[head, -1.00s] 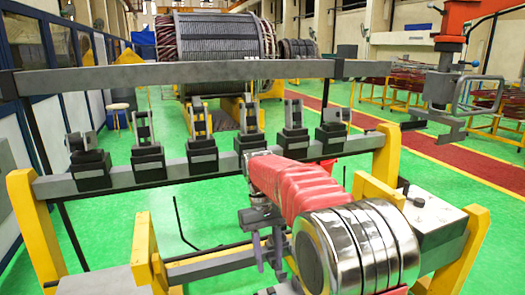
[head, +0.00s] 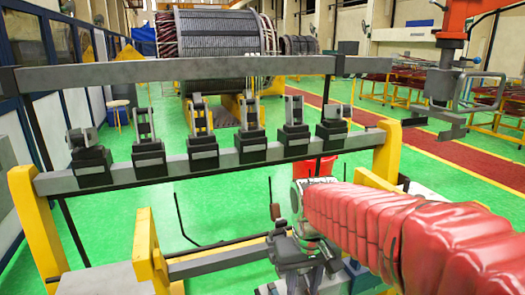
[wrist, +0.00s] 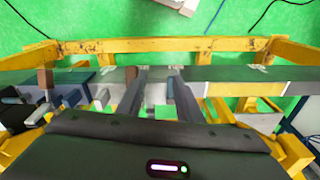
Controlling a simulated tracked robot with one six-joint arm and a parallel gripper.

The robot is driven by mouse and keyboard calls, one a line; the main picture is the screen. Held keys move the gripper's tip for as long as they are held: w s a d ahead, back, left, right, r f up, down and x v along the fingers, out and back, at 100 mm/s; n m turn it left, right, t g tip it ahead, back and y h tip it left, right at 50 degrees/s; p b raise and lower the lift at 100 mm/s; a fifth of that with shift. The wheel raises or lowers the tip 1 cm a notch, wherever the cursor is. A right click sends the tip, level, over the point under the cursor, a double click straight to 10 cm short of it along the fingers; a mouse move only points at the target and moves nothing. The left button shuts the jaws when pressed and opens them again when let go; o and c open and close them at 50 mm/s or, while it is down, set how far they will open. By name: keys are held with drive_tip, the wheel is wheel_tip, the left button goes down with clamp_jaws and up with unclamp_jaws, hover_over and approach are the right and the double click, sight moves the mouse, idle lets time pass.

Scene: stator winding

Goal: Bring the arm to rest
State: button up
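My arm in its red ribbed sleeve reaches in from the right edge of the head view. My gripper (head: 300,275) hangs below the arm's end at the lower middle, in front of the yellow-ended rack. In the wrist view my gripper (wrist: 160,95) shows two dark parallel fingers set apart. No held object shows between them. In the head view the fingertips are small and partly mixed with the frame parts behind.
A grey rail (head: 200,163) with several black clamp blocks runs between yellow posts. A grey beam (head: 170,75) crosses above it. A large stator (head: 212,45) stands behind. Green floor (head: 120,215) shows between the frame parts.

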drive_tip(key=s+d+r+m+t, duration=0.1)
drive_tip(key=s+d+t, duration=0.1)
drive_tip(key=s, duration=0.5)
drive_tip(key=s+d+r+m+t, duration=0.1)
drive_tip(key=s+d+r+t, duration=0.1)
drive_tip(key=s+d, duration=0.2)
drive_tip(key=s, duration=0.3)
drive_tip(key=shift+d+r+t, duration=0.25)
drive_tip(key=shift+d+t, duration=0.05)
drive_tip(key=shift+d, duration=0.1)
idle(1.0)
